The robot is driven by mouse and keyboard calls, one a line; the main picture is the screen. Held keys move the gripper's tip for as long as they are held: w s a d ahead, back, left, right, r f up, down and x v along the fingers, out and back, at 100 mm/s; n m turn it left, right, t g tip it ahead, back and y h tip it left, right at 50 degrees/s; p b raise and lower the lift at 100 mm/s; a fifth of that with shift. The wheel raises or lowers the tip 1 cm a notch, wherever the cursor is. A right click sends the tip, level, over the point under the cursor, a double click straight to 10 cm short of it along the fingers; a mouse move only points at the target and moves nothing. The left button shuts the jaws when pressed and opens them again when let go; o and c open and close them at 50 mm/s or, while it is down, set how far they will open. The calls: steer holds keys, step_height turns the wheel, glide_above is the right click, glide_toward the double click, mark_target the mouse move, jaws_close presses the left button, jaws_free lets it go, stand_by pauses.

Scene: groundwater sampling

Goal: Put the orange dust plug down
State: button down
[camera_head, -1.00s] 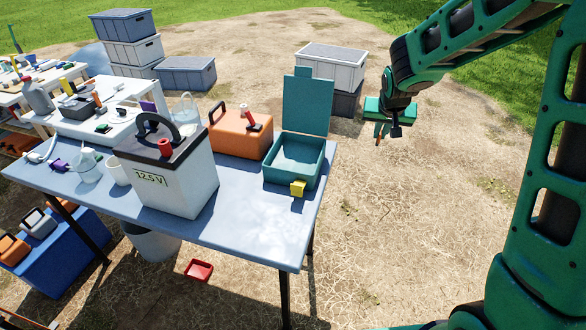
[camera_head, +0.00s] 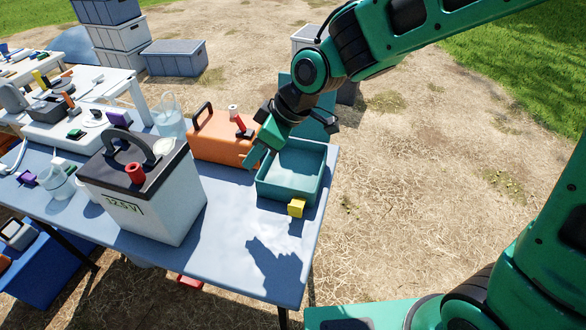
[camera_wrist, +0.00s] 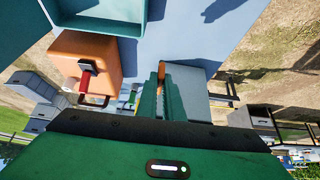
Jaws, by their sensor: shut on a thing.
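My gripper (camera_head: 254,157) is shut and hangs over the table, between the orange case and the left side of the teal open box in the head view. In the wrist view the two green fingers (camera_wrist: 167,88) are closed together on the orange dust plug (camera_wrist: 161,70), a small orange strip at their tips. The plug cannot be made out in the head view. The blue-grey table (camera_head: 235,235) lies below, with a bare stretch in front of the teal box.
The teal box (camera_head: 262,188) stands at the table's right end, with a yellow block (camera_head: 296,207) at its front. The orange case (camera_head: 215,150) stands behind left. A large white battery (camera_head: 170,212) with a dark top stands at left. Front right table is clear.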

steer(key=shift+w+d+f, duration=1.3)
steer(key=shift+d+f, duration=0.25)
steer(key=shift+f, duration=0.25)
steer(key=shift+w+d+f, duration=1.25)
steer(key=shift+d+f, duration=0.3)
steer(key=shift+f, duration=0.25)
steer(key=shift+w+d+f, duration=1.3)
steer(key=shift+d+f, duration=0.25)
steer(key=shift+f, duration=0.25)
steer(key=shift+f, duration=0.6)
steer(key=c, duration=1.9)
jaws_free()
steer(key=shift+c, duration=0.2)
steer(key=shift+o, duration=0.2)
steer(key=shift+r, duration=0.1)
steer(key=shift+r, duration=0.25)
steer(key=v, duration=1.2)
steer(key=shift+r, duration=0.3)
